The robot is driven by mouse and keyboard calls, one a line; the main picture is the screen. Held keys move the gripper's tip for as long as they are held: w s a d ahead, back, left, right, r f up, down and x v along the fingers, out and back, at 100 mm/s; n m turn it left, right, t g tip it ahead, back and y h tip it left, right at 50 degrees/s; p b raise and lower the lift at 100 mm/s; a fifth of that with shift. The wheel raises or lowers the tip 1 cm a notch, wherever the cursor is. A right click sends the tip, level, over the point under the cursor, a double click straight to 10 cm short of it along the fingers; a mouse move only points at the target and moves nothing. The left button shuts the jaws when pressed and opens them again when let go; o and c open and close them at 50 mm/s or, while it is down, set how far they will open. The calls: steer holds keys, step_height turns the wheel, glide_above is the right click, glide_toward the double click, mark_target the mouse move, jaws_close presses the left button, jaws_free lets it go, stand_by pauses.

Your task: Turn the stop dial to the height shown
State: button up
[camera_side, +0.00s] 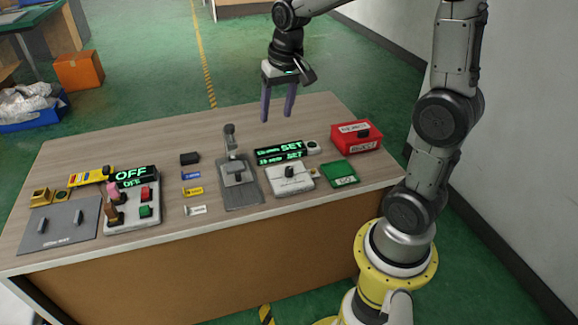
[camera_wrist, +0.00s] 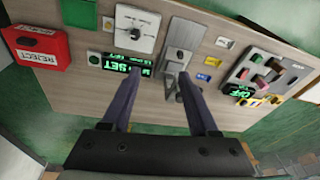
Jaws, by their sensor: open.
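The stop dial is a dark knob on a pale square plate (camera_side: 290,178), near the table's front right; it also shows at the top of the wrist view (camera_wrist: 138,28). Behind it a black display (camera_side: 280,153) shows green text reading SET; the rest of its text is too small to read. It also shows in the wrist view (camera_wrist: 120,64). My gripper (camera_side: 277,118) is open and empty, fingers pointing down, above the table behind the display. In the wrist view my gripper (camera_wrist: 159,77) spans the area beside the display, apart from the dial.
A grey lever fixture (camera_side: 240,190) stands left of the dial. A red REJECT box (camera_side: 356,136) and a green GO tray (camera_side: 342,174) lie to the right. A control box with an OFF display (camera_side: 130,176) and a grey plate (camera_side: 58,228) are at left. The table's back middle is clear.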

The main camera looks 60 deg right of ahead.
steer(key=m+g, duration=0.1)
glide_above(289, 168)
steer(key=w+a, duration=0.1)
steer(key=a, duration=0.1)
step_height(289, 168, down, 5)
steer(key=shift+m+g+y, duration=0.4)
steer(key=shift+m+g, duration=0.1)
steer(key=shift+g, duration=0.1)
steer(key=f, duration=0.5)
steer(key=d+f, duration=0.1)
steer(key=f, duration=0.5)
steer(key=s+d+f, duration=0.1)
steer(key=f, duration=0.5)
steer(key=shift+f, duration=0.2)
jaws_close()
